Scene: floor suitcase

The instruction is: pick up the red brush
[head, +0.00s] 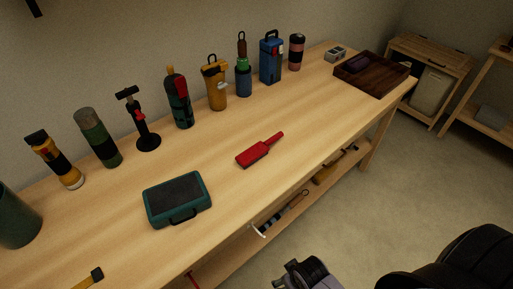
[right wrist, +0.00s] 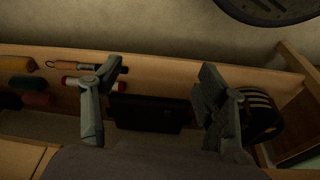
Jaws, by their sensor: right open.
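The red brush (head: 260,150) lies flat on the wooden workbench (head: 215,140), near the middle, with its handle pointing to the upper right. Nothing touches it. My right arm shows at the bottom of the head view, away from the bench top and the brush. In the right wrist view my right gripper (right wrist: 158,100) is open, its two fingers wide apart with nothing held between them. A dark box-like thing (right wrist: 150,113) shows beyond the fingers. The brush cannot be made out in that view. My left gripper is not in view.
A teal case (head: 177,200) lies left of the brush. A row of upright flashlights and bottles, including a blue one (head: 271,58), stands along the wall. A dark wooden tray (head: 372,75) is at the far end. A lower shelf (head: 225,262) holds tools. Bench around the brush is clear.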

